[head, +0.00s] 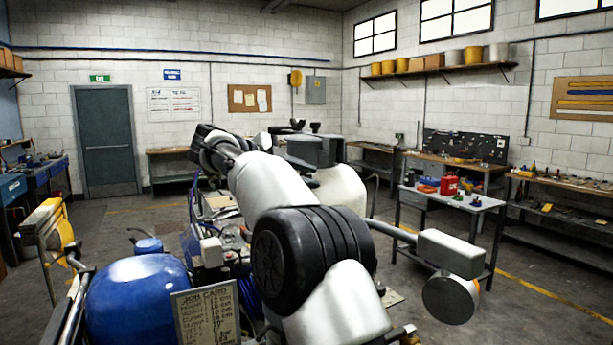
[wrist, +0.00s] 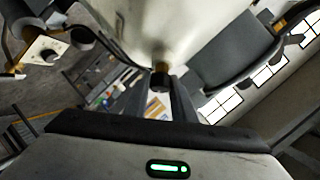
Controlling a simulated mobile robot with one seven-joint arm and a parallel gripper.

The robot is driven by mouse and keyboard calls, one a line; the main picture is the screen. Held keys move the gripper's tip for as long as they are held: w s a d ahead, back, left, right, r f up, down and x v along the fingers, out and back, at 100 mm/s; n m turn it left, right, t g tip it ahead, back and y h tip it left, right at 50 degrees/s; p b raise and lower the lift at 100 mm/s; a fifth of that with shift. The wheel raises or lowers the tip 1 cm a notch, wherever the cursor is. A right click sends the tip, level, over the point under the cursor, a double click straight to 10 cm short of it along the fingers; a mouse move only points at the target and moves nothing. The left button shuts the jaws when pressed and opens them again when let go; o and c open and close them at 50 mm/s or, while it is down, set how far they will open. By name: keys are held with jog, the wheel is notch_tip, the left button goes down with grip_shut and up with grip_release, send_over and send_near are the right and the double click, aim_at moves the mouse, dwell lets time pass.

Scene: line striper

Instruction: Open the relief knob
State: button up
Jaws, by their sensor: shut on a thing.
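In the wrist view, my gripper (wrist: 173,98) reaches up to the underside of a large pale rounded body. A small dark knob (wrist: 160,80) with a brass-coloured collar sits there, between the fingertips. The fingers are shut on this knob, which I take to be the relief knob. Its turn angle cannot be read. In the head view, my own arm crosses the middle of the picture and hides the knob. I cannot make out the gripper there.
A blue tank (head: 138,298) and a job card (head: 207,316) are at the machine's near left. A grey metal table (head: 455,198) with a red can (head: 449,185) stands to the right. A dark grey box-like part (wrist: 232,62) is close beside the gripper. Open floor lies around the machine.

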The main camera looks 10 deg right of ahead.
jog(key=shift+m+g, duration=0.5)
jog(key=shift+m, duration=0.2)
jog(key=o, duration=1)
